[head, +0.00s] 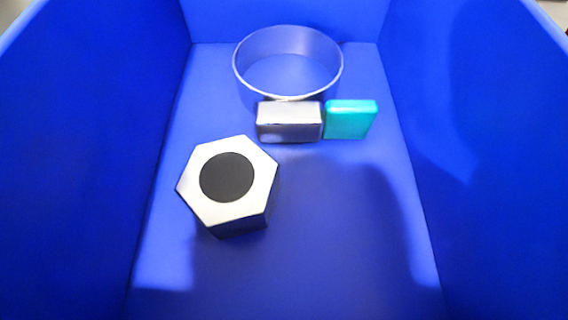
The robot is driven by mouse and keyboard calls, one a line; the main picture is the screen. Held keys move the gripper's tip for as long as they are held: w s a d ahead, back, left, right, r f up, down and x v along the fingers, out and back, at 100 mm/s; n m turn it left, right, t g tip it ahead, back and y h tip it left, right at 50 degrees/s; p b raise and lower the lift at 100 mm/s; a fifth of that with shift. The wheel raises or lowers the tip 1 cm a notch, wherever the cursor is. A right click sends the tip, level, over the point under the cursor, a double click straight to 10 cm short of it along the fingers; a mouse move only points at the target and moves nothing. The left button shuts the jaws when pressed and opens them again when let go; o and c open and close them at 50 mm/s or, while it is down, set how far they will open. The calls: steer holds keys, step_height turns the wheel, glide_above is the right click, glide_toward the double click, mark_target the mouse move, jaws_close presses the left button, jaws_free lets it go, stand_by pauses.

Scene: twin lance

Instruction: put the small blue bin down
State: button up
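A blue bin (330,230) fills the head view, and I look down into it. Its floor, its back wall and its two side walls show. Its near wall is out of view. My gripper is not in view, so I cannot tell whether it holds the bin. What the bin rests on is hidden too. I cannot tell the bin's size from this view.
Inside the bin, a round, thin-walled open ring or cup (337,75) stands near the back wall. A silvery block (290,122) and a teal block (351,119) lie in front of it. A hexagonal, nut-like piece (264,180) lies left of centre. The front right floor is clear.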

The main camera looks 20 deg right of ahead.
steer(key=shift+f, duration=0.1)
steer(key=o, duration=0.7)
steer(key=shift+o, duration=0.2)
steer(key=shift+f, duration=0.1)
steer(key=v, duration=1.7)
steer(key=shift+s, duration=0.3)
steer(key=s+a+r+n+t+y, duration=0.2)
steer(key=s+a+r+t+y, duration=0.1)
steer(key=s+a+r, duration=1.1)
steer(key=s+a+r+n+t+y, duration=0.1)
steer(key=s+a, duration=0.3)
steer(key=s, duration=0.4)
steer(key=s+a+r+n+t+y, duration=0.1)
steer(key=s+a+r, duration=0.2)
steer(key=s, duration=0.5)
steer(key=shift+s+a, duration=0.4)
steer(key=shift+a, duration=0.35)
